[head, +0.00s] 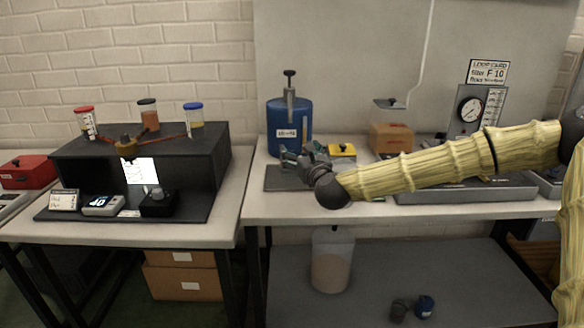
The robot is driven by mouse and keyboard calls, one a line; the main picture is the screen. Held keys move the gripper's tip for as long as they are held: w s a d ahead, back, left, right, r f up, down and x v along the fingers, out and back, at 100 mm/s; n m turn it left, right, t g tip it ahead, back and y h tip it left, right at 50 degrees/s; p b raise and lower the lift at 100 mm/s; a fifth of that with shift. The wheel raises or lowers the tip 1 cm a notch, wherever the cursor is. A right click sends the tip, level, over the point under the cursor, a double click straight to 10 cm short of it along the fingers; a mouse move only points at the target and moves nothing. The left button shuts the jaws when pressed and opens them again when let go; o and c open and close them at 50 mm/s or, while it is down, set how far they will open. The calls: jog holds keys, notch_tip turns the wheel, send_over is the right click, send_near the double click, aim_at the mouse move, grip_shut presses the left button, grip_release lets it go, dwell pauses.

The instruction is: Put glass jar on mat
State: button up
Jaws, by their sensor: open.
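My gripper (290,157) is open, over the right bench and in front of a blue cylinder (275,118). A flat dark grey mat (277,183) lies on the bench below it, partly hidden by the gripper. I cannot tell surely which vessel is the glass jar. A clear, see-through vessel with pinkish contents (331,268) stands on the lower shelf. Small clear jars with a red lid (86,122), a dark lid (150,117) and a blue lid (195,118) are at the black apparatus on the left. Whether anything stands between my fingers is too small to tell.
A yellow item (342,150), a brown box with a clear top (391,138) and a gauge stand (470,112) are at the back of the right bench. A grey tray (470,192) lies under my arm. A gap separates the benches. Two small dark items (424,306) lie on the shelf.

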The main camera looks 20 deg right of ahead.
jog(key=f, duration=0.2)
jog(key=w+f, duration=0.1)
jog(key=shift+a+f, duration=0.2)
jog(key=shift+f, duration=0.2)
jog(key=shift+w+a+p, duration=0.1)
jog(key=shift+w+p, duration=0.4)
jog(key=shift+w, duration=2.8)
jog(key=c, duration=1.3)
jog(key=shift+c, duration=0.2)
